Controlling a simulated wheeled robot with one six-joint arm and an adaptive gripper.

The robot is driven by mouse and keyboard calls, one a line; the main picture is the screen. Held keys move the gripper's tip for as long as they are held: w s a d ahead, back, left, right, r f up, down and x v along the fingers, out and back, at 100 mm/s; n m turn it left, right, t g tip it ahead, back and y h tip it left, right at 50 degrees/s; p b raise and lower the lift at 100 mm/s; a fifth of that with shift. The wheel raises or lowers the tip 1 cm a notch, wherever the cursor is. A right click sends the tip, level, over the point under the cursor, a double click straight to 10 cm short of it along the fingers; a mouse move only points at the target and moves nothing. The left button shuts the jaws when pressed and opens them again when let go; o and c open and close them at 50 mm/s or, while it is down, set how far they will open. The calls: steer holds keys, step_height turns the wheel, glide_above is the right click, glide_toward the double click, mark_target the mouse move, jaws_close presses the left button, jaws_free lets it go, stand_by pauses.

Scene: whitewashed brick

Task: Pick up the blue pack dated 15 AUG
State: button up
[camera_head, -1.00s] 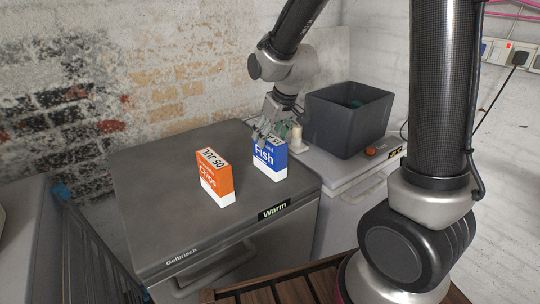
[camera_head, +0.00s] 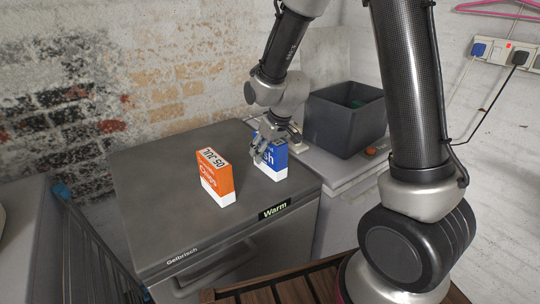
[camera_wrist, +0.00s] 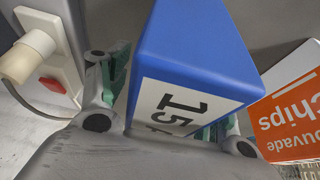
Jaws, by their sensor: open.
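The blue pack (camera_head: 276,164) stands upright on the grey chest marked "Warm" (camera_head: 195,233). Its white date label reads "15" with the rest cut off in the wrist view, where the blue pack (camera_wrist: 195,45) fills the middle. My gripper (camera_head: 263,146) is at the top of the pack and hides part of its front lettering. In the wrist view one finger is on each side of the pack, with the jaws open. Whether the fingers touch it I cannot tell. An orange pack (camera_head: 215,180), dated 05 JUL, stands to the left.
A dark grey bin (camera_head: 343,125) stands at the back right on a white unit with a red knob (camera_head: 370,151). Beside the blue pack in the wrist view is a cream cylindrical piece (camera_wrist: 27,57). The chest top left of the orange pack is clear.

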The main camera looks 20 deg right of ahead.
steer(key=shift+f, duration=0.2)
stand_by(0.3)
steer(key=c, duration=1.4)
steer(key=shift+r, duration=0.1)
